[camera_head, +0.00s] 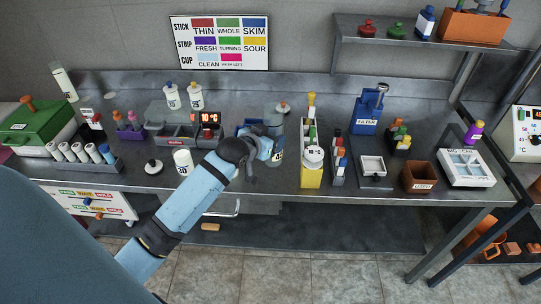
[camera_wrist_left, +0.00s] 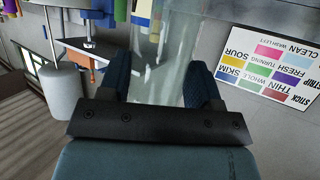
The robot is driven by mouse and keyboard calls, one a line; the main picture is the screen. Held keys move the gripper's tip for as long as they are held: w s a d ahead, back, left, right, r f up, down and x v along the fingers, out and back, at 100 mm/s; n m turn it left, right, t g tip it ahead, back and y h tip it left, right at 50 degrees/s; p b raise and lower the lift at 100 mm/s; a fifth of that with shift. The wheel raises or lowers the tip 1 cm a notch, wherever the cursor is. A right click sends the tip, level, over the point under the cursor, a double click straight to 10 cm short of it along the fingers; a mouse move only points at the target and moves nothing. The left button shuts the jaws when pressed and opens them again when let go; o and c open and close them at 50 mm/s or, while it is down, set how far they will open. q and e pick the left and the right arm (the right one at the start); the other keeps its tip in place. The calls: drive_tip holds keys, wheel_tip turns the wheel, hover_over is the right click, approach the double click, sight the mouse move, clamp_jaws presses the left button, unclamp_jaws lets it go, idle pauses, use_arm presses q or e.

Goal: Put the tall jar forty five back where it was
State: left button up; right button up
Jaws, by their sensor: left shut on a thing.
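The tall jar forty five (camera_head: 278,155) is clear glass with a white label, of which part shows in the head view. My left gripper (camera_head: 264,150) is shut around its side, and the arm hides part of it. The jar looks upright over the middle of the steel bench; whether its base touches the bench I cannot tell. In the left wrist view the clear glass wall of the jar (camera_wrist_left: 160,72) stands between the two dark fingers (camera_wrist_left: 162,88). My right gripper is in neither view.
A knobbed lid (camera_head: 283,107) lies behind the jar. A blue-edged holder (camera_head: 243,127) is close behind-left.

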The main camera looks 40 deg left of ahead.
use_arm(q)
drive_tip(key=shift+f, duration=3.45)
drive_tip(key=shift+f, duration=0.1)
drive_tip(key=o, duration=1.3)
drive_tip(key=shift+c, duration=0.2)
